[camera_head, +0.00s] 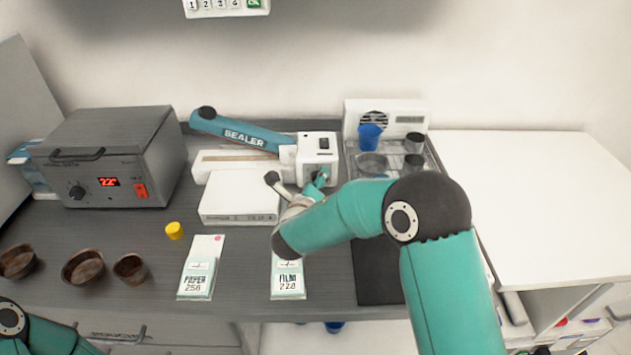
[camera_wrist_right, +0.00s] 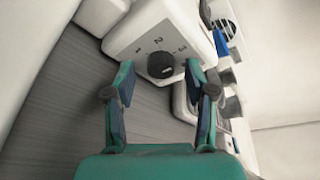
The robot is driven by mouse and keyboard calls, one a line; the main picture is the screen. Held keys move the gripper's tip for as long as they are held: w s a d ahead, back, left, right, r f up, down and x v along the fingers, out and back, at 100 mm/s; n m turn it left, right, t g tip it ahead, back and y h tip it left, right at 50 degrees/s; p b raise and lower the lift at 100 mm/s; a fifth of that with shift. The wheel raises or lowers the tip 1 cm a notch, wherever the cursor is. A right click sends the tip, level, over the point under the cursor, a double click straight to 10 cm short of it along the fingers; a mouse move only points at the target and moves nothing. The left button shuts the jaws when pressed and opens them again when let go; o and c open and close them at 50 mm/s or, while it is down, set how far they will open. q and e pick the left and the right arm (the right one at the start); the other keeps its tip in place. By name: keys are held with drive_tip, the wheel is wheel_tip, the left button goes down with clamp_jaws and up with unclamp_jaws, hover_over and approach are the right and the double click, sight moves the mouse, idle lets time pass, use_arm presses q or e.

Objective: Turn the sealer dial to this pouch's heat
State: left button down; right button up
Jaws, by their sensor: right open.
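The sealer (camera_head: 318,150) is a white unit with a blue lever arm marked SEALER, raised at the left. Its black round dial (camera_wrist_right: 160,65) shows in the right wrist view on a white face with numerals 1, 2 and 3 around it. I cannot make out where the dial points. My right gripper (camera_wrist_right: 159,84) is open, one finger to each side of the dial and nearer the camera; contact cannot be seen. In the head view its arm hides the dial. Two packets lie in front: PAPER 250 (camera_head: 197,268) and FILM 220 (camera_head: 289,278). My left gripper is out of view.
A grey box with a red display (camera_head: 109,181) stands at left. A white box (camera_head: 240,200) lies before the sealer. A yellow cap (camera_head: 174,230) and brown bowls (camera_head: 83,267) are on the counter. A holder with cups (camera_head: 385,112) stands right of the sealer.

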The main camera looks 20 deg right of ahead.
clamp_jaws()
idle(0.3)
drive_tip(key=shift+f+m+b, duration=0.2)
drive_tip(key=shift+m+b, duration=0.2)
drive_tip(key=shift+b, duration=0.55)
drive_tip(key=m+y+b, duration=0.1)
drive_tip(key=m+b, duration=0.1)
drive_tip(key=b, duration=0.4)
drive_tip(key=m+y+b, duration=0.2)
drive_tip(key=m+b, duration=0.1)
drive_tip(key=b, duration=0.2)
drive_tip(key=m+t+y+b, duration=0.1)
drive_tip(key=m+y+b, duration=0.1)
drive_tip(key=b, duration=0.4)
drive_tip(key=shift+s+d+f+m+b, duration=0.2)
drive_tip(key=shift+d+m+b, duration=0.15)
drive_tip(key=shift+m, duration=0.35)
drive_tip(key=shift+r+m+y+b, duration=0.25)
drive_tip(key=shift+m+b, duration=0.25)
drive_tip(key=shift+b, duration=0.5)
